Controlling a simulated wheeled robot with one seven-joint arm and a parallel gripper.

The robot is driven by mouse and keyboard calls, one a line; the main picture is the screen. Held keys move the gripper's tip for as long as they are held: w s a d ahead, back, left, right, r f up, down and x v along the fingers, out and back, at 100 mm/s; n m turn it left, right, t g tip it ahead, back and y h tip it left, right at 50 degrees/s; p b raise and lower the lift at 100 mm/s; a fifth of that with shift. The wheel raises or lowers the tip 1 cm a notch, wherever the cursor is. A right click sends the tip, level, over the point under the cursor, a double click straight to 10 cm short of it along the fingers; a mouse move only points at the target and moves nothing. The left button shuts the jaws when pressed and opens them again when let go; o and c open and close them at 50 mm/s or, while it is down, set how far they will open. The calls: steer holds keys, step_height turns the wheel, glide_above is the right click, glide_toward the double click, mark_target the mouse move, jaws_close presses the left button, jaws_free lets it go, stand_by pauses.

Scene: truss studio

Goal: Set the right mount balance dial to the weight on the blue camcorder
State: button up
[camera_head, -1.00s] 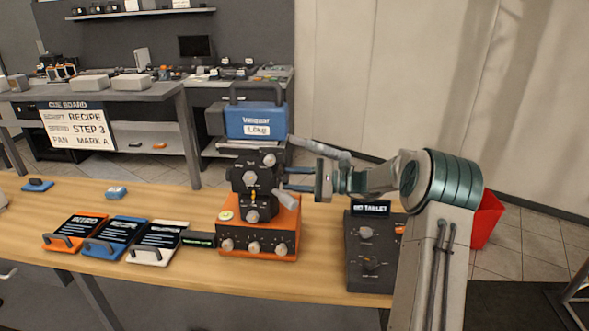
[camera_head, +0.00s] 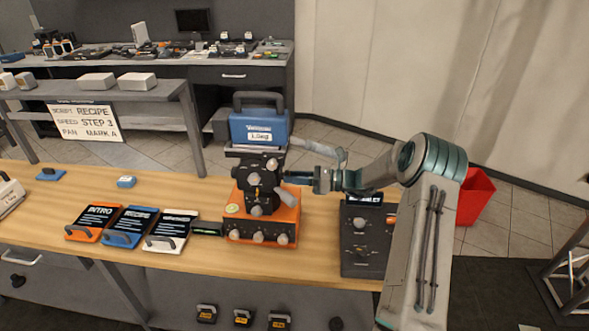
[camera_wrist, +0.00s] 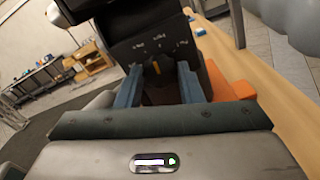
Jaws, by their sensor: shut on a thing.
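The blue camcorder (camera_head: 259,128) sits on top of the dark mount head (camera_head: 254,186), with a white weight label (camera_head: 259,137) on its side that seems to read 1.0kg. The mount head stands on an orange base (camera_head: 262,226) with several knobs. My gripper (camera_head: 291,177) reaches in from the right at the side of the mount head. The dial is hidden by my gripper in the head view.
Orange, blue and white slates (camera_head: 129,226) lie left of the mount. A dark control box (camera_head: 362,240) stands to its right, under my arm. A cue board (camera_head: 87,121) reads RECIPE, STEP 3, MARK A. A red bin (camera_head: 475,196) stands behind my arm.

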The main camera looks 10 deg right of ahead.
steer(key=shift+m+p, duration=1.05)
steer(key=shift+m, duration=0.45)
steer(key=o, duration=1)
steer(key=shift+d, duration=0.1)
steer(key=shift+c, duration=0.2)
steer(key=b+v, duration=0.3)
steer(key=v, duration=1.1)
steer(key=shift+b, duration=0.35)
